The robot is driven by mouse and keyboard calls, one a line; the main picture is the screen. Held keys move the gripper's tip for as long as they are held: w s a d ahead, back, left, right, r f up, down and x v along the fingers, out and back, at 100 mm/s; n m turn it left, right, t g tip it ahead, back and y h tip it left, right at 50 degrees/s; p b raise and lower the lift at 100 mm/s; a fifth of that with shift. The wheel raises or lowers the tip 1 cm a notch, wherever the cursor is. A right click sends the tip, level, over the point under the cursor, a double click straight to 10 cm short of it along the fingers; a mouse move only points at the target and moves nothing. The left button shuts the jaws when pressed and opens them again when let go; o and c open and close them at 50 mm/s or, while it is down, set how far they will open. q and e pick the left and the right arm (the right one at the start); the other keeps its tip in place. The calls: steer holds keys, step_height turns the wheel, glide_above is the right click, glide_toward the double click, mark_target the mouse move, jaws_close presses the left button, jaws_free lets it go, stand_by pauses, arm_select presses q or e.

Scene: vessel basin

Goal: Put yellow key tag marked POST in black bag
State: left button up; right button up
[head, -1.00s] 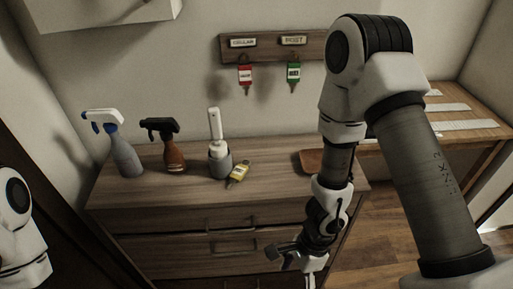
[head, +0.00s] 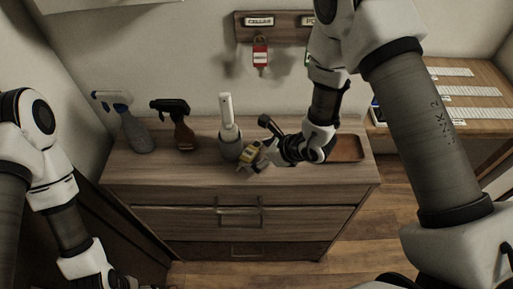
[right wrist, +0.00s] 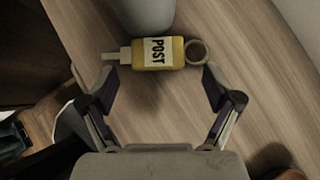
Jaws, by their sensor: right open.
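The yellow key tag marked POST (head: 250,155) lies on the wooden dresser top, beside the base of a grey holder. In the right wrist view the tag (right wrist: 165,52) lies flat with its label up, its ring to the right. My right gripper (head: 256,146) is open over the dresser at the tag. In the right wrist view its open fingers (right wrist: 159,80) are apart, with the tag just beyond the tips and nothing held. My left arm hangs at lower left; its gripper is mostly cut off by the bottom edge. I cannot make out a black bag.
The grey holder (head: 231,147) with a white-handled tool stands right behind the tag. Two spray bottles, grey (head: 136,132) and brown (head: 184,134), stand to the left. A brown tray (head: 347,148) lies to the right. A red tag (head: 261,55) hangs on the wall rack.

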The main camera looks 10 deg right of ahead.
steer(key=shift+w+a+f, duration=0.1)
steer(key=shift+w+f, duration=0.1)
steer(key=shift+w, duration=0.05)
steer(key=shift+a, duration=0.15)
steer(key=c, duration=0.8)
steer(key=shift+s, duration=0.1)
steer(key=c, duration=0.4)
steer(key=shift+r, duration=0.1)
steer(key=shift+c, duration=0.2)
